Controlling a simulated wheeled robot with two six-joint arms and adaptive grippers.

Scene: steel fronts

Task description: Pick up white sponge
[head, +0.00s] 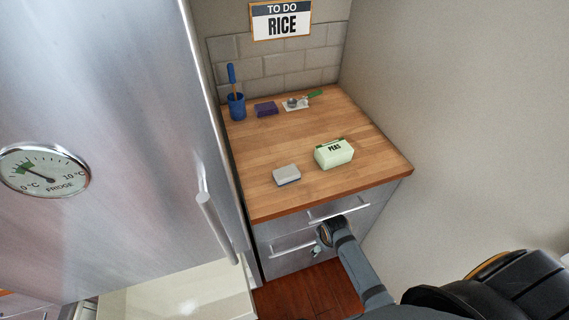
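The white sponge (287,174) looks like a small pale grey-white block with a darker lower edge. It lies flat on the wooden counter (245,195), near the front left. My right gripper (318,249) is below the counter's front edge, in front of the drawers and apart from the sponge. It is small and partly hidden by its own wrist, so its fingers cannot be made out. My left gripper is not in view.
A pale green peas box (335,153) stands right of the sponge. A purple block (266,109), a blue cup (236,106) with a brush and a small white item (296,104) are at the back. The steel fridge (120,130) rises at left; drawer handles (338,211) jut out below.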

